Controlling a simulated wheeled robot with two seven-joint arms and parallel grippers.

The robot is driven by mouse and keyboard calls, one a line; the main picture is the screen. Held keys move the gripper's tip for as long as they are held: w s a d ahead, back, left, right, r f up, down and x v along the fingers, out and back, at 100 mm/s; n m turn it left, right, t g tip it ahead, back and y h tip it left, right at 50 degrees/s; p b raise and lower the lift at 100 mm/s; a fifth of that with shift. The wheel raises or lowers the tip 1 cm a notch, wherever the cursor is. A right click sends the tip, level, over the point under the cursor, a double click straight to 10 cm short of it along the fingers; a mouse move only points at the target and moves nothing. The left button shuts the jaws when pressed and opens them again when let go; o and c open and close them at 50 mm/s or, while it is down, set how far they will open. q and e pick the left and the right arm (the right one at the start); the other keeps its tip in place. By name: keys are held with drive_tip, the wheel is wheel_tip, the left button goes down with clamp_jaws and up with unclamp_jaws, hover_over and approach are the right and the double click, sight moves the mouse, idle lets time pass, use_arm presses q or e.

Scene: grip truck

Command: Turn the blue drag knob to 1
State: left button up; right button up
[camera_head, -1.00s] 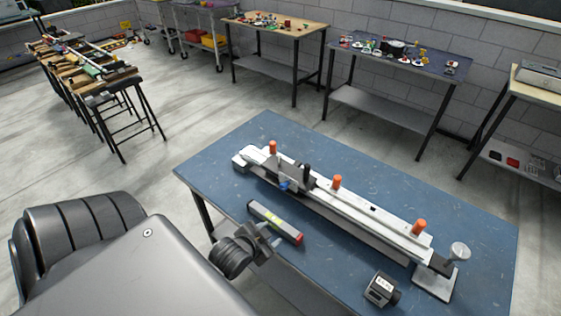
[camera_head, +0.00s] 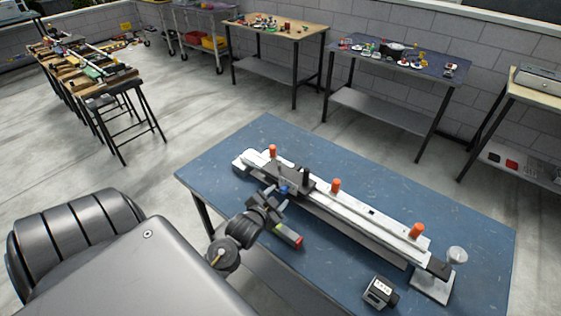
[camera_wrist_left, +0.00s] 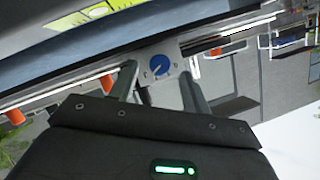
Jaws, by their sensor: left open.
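The blue drag knob (camera_wrist_left: 161,66) is a round blue dial with a white pointer line on a pale plate in the left wrist view. Its printed marks are too small to read. In the head view the knob (camera_head: 284,188) shows as a small blue spot on the front of the grip truck (camera_head: 292,175), which sits on the long white track (camera_head: 350,213). My left gripper (camera_head: 277,197) is open in front of the knob. In the left wrist view its two fingers (camera_wrist_left: 156,80) stand either side of the dial, and contact cannot be told. My right gripper is out of view.
A dark bar with a red end (camera_head: 289,236) lies on the blue table (camera_head: 455,215) under my left wrist. A small black box with a display (camera_head: 379,291) sits at the front right. Orange posts (camera_head: 336,186) stand along the track.

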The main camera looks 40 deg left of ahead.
sight(285, 189)
use_arm(q)
drive_tip(key=shift+x, duration=1.3)
drive_tip(key=shift+c, duration=0.5)
